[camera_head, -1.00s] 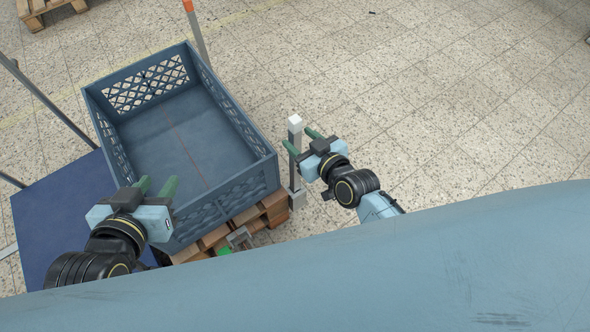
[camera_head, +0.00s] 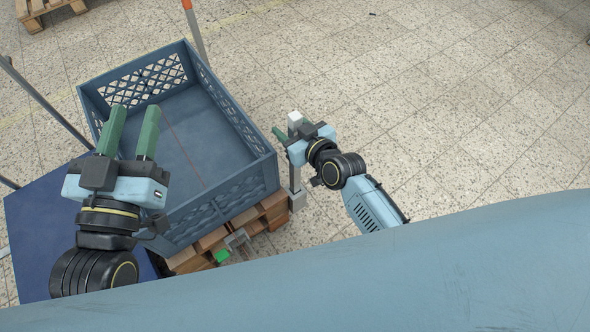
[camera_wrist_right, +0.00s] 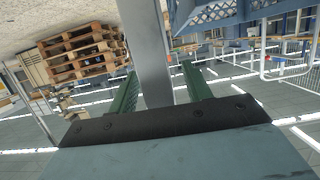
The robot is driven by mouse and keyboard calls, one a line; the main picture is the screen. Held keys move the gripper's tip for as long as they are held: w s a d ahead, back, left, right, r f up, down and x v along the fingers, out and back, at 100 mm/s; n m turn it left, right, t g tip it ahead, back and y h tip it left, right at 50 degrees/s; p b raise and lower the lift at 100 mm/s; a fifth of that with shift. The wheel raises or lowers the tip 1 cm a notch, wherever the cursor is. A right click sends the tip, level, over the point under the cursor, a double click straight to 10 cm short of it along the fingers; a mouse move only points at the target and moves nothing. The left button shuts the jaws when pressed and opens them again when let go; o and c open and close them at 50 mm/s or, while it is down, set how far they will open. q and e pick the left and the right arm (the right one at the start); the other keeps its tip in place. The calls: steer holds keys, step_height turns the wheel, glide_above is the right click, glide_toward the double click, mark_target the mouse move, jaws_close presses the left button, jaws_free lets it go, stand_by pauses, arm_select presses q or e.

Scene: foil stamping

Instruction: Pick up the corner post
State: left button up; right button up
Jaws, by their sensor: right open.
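The corner post (camera_head: 295,175) is a slim grey upright with a white top, standing on a small grey foot beside the right corner of the blue crate (camera_head: 226,190). My right gripper (camera_head: 286,142) is at the upper part of the post. In the right wrist view, the post (camera_wrist_right: 152,45) passes between the two green fingers of the right gripper (camera_wrist_right: 158,80), which are open with a gap on each side. In the head view one finger shows left of the post; the other is mostly hidden. My left gripper (camera_head: 134,110) is open and empty, over the crate's left side.
The empty crate sits on a wooden pallet (camera_head: 262,215). A blue panel (camera_head: 45,215) lies left of it, with grey poles. An orange-topped pole (camera_head: 195,30) stands behind. The tiled floor to the right is clear. Stacked pallets (camera_wrist_right: 80,55) show in the right wrist view.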

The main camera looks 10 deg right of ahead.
jaws_close()
stand_by(1.3)
